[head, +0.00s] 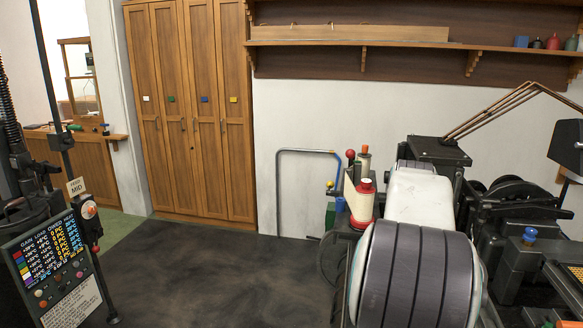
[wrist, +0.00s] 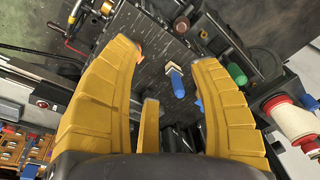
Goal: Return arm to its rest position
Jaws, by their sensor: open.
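My gripper (wrist: 168,58) shows in the wrist view, its curved yellow fingers spread wide and nothing held between them. A shorter yellow finger shows between the two long ones. Beyond the fingertips lies a dark, scuffed machine plate (wrist: 150,48). A small blue-handled piece (wrist: 177,84) with a pale end appears between the fingers, apart from them as far as I can tell. In the head view my gripper is not visible. Dark machinery (head: 510,215) fills the right side there.
A red-and-white spool (head: 364,203) stands beside the machine. A lettered control panel (head: 52,262) stands at the left. Wooden cabinet doors (head: 190,110) and a wall shelf (head: 400,46) are behind. The dark floor (head: 210,275) between is clear.

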